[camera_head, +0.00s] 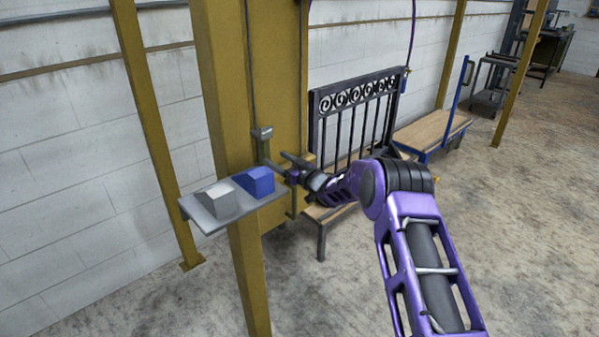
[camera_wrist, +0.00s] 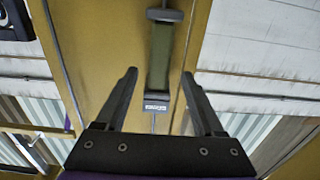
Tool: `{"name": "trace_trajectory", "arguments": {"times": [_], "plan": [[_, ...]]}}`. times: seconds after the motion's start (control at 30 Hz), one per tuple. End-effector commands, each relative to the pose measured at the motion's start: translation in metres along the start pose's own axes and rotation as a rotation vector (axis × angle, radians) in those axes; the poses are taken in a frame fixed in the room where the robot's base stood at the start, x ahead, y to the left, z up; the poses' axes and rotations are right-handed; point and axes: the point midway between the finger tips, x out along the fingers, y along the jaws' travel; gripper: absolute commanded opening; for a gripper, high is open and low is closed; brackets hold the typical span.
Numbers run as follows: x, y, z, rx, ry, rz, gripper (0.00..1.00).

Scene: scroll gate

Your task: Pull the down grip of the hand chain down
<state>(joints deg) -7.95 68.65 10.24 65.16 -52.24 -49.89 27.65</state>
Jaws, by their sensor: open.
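The hand chain (camera_head: 249,60) hangs as a thin dark line in front of the wide yellow post. A grip with a grey end piece (camera_head: 262,132) shows on it, just up and left of my gripper (camera_head: 277,164). In the wrist view the grip (camera_wrist: 160,55) is an olive-green bar with grey ends, and its lower end carries a small white label. My gripper (camera_wrist: 160,74) is open, and the bar appears in the gap between its two fingers. I cannot tell how deep the bar sits between them. My gripper partly hides the lower grip in the head view.
A small shelf (camera_head: 196,215) left of my gripper holds a grey wedge (camera_head: 219,202) and a blue wedge (camera_head: 255,181). A black scroll gate (camera_head: 355,96) stands behind my arm. A wooden-topped cart (camera_head: 432,131) is farther right.

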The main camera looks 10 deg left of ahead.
Motion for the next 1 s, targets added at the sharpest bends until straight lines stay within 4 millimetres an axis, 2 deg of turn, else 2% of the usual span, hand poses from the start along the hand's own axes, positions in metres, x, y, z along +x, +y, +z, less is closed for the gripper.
{"name": "trace_trajectory", "arguments": {"times": [0.3,0.5,0.7,1.0], "plan": [[-0.057,0.001,-0.001,0.002,-0.001,0.002,0.7],[-0.086,0.0,0.001,0.002,-0.002,0.002,0.7],[-0.098,-0.001,0.001,0.0,-0.001,0.0,0.7],[-0.098,-0.001,0.001,0.0,-0.002,0.0,0.7]]}}
